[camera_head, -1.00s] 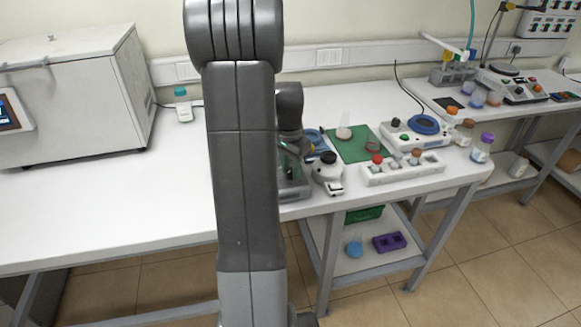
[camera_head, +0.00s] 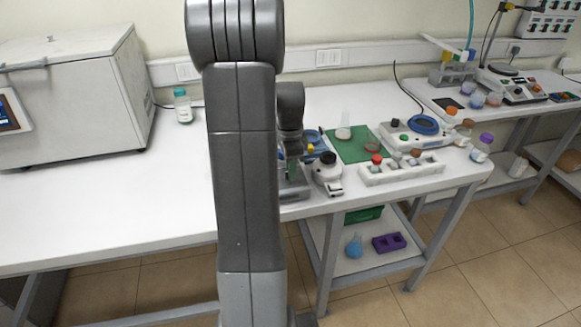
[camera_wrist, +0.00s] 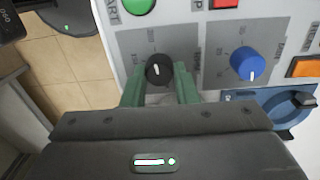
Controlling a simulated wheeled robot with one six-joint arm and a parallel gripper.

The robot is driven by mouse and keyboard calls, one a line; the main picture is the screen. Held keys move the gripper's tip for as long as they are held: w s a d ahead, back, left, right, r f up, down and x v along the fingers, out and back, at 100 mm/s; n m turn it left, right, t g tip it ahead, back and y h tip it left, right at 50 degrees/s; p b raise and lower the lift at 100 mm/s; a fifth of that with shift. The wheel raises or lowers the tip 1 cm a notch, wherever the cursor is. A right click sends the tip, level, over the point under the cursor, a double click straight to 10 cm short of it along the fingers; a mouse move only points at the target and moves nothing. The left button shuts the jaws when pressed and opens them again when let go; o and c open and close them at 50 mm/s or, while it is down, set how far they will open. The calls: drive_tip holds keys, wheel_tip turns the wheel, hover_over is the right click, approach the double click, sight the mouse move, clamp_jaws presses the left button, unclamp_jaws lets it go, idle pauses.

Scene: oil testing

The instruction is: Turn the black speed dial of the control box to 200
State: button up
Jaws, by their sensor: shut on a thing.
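The black speed dial (camera_wrist: 159,70) shows in the wrist view on the light grey control box (camera_wrist: 203,15), in a darker grey panel. The scale numbers around the dial are too small and partly hidden to read. In the head view my arm hides most of the control box, and the dial cannot be made out there.
A blue knob (camera_wrist: 248,64) sits right of the dial. A green START button (camera_wrist: 139,4), a red button (camera_wrist: 224,3) and an orange switch (camera_wrist: 305,67) are close by. A white rack (camera_head: 400,170) with bottles and a green mat (camera_head: 352,148) lie to the right on the bench.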

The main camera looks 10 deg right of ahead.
drive_tip(key=shift+r, duration=0.1)
idle(0.3)
drive_tip(key=o, duration=1)
drive_tip(key=r, duration=1.3)
drive_tip(key=shift+w+r+b, duration=0.25)
drive_tip(key=shift+r+b, duration=0.05)
drive_tip(key=shift+r, duration=0.05)
drive_tip(key=f, duration=1.4)
drive_tip(key=shift+s+p, duration=0.25)
drive_tip(key=shift+p, duration=0.05)
drive_tip(key=shift+r, duration=0.1)
